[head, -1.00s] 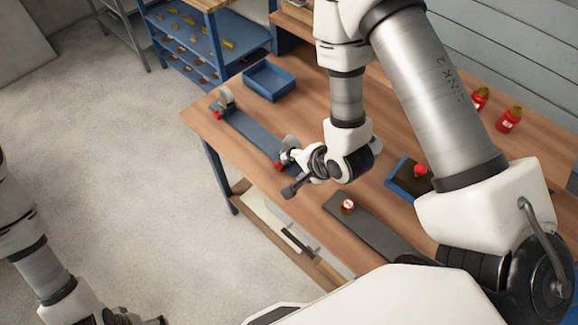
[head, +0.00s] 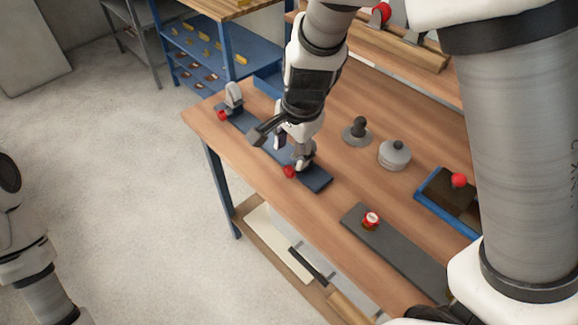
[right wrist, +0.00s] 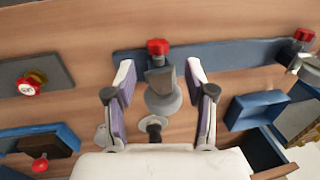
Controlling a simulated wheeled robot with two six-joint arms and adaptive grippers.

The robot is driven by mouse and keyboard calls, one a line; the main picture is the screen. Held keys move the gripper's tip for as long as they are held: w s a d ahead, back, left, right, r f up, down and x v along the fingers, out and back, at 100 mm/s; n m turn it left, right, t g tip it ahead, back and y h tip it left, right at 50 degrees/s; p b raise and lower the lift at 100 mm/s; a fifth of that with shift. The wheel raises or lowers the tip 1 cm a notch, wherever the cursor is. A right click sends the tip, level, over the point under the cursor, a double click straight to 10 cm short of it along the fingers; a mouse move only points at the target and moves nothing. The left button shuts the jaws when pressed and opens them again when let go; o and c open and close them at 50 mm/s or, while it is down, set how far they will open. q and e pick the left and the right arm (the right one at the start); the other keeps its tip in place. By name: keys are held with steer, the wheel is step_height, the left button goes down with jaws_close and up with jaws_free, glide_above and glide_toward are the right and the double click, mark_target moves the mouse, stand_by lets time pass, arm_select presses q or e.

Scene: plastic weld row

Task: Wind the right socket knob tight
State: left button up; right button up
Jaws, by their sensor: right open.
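The right socket knob is a red knob (head: 289,171) at the near edge of the grey right socket (head: 305,158), on the blue plate (head: 318,181). The right wrist view shows the red knob (right wrist: 158,46) on the socket (right wrist: 160,80). My right gripper (head: 282,140) is at this socket in the head view. In the right wrist view my right gripper (right wrist: 158,75) is open, its fingers apart on either side of the socket and knob, with nothing held. The left socket (head: 235,96) with its red knob (head: 222,115) is at the plate's far end. My left gripper is out of view.
Behind the plate are a dark-knobbed grey disc (head: 357,131) and a round grey pot (head: 395,154). A blue tray (head: 432,192) with a red ball knob (head: 459,180) is at right.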

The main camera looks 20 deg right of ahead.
mark_target(289, 170)
steer(key=f, duration=0.1)
steer(key=f+b, duration=0.1)
steer(key=f, duration=0.1)
steer(key=shift+s+a+f, duration=0.15)
steer(key=shift+s+a, duration=0.05)
steer(key=f, duration=0.1)
steer(key=w+f, duration=0.1)
steer(key=f, duration=0.1)
steer(key=shift+w+f+b, duration=0.15)
steer(key=shift+f+b, duration=0.1)
steer(key=shift+b, duration=0.1)
steer(key=shift+r, duration=0.15)
steer(key=shift+s, duration=0.2)
steer(key=shift+c, duration=0.8)
jaws_close()
